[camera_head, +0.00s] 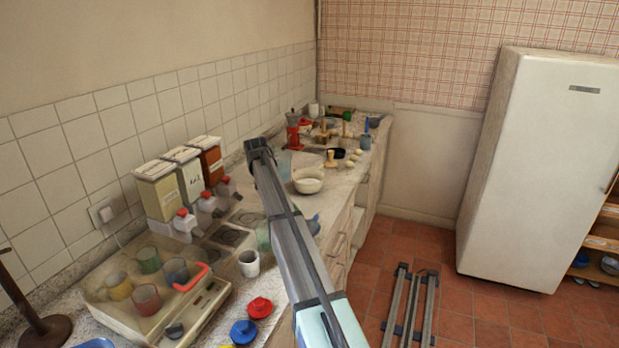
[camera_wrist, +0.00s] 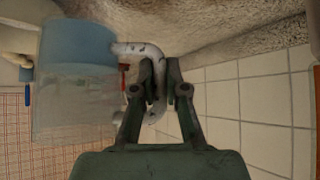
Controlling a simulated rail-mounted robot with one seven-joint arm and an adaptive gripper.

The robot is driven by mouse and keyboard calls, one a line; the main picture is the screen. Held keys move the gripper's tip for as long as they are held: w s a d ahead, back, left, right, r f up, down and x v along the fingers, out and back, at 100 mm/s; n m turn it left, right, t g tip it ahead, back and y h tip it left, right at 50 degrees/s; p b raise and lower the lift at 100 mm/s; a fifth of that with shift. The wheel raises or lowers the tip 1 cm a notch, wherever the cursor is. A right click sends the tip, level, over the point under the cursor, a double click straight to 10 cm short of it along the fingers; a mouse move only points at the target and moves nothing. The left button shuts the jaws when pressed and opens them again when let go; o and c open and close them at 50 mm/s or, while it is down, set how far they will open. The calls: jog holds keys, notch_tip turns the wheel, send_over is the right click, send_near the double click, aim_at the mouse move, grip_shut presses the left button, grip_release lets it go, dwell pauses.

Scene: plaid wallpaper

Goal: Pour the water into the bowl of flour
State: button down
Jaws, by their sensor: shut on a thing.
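My gripper (camera_wrist: 161,78) is shut on the white speckled handle of a see-through jug (camera_wrist: 75,110). In the wrist view, blue water (camera_wrist: 78,45) fills the part of the jug toward the counter, with clear wall beyond it. That view appears turned over, with the counter at the top, and the jug looks upright. In the head view, the end of my arm hides most of the gripper, and a pale see-through patch that may be the jug (camera_head: 284,162) shows beside it. A cream bowl (camera_head: 308,180) stands on the counter just right of my arm's end; its contents are unclear.
Canisters (camera_head: 182,180) and red-capped bottles (camera_head: 207,203) line the wall at left. A fridge (camera_head: 535,160) stands right.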

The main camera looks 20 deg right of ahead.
jog(key=shift+d+r+m+y+p, duration=0.2)
jog(key=shift+d+r+y+p, duration=0.15)
jog(key=shift+r, duration=0.25)
jog(key=shift+d+r+m+y+p, duration=0.25)
jog(key=shift+d+r+p, duration=0.1)
jog(key=shift+r, duration=0.25)
jog(key=shift+d+r+m+y, duration=0.25)
jog(key=shift+d+r+y, duration=0.25)
jog(key=shift+r, duration=0.1)
jog(key=shift+d+r+m+y+p, duration=0.45)
jog(key=shift+d+r+m+y, duration=0.05)
jog(key=shift+d+r+y, duration=0.55)
jog(key=shift+d+r+m+t+y+p, duration=0.1)
jog(key=shift+d+r+m+y, duration=0.15)
jog(key=shift+d+r+y, duration=0.3)
jog(key=shift+d+r+m+t+y+p, duration=0.1)
jog(key=shift+d+r+m+y, duration=0.2)
jog(key=shift+d+y, duration=0.3)
jog(key=shift+d+r+m+t+y+p, duration=0.1)
jog(key=shift+d+r+m+y, duration=0.25)
jog(key=shift+d, duration=0.4)
jog(key=shift+s+d+r+y, duration=0.1)
jog(key=shift+d+r+y, duration=0.15)
jog(key=shift+d+y, duration=0.3)
jog(key=shift+d+r+m+t+y, duration=0.1)
jog(key=shift+d+m+t+y, duration=0.3)
jog(key=shift+d+m+y, duration=0.4)
dwell(1.9)
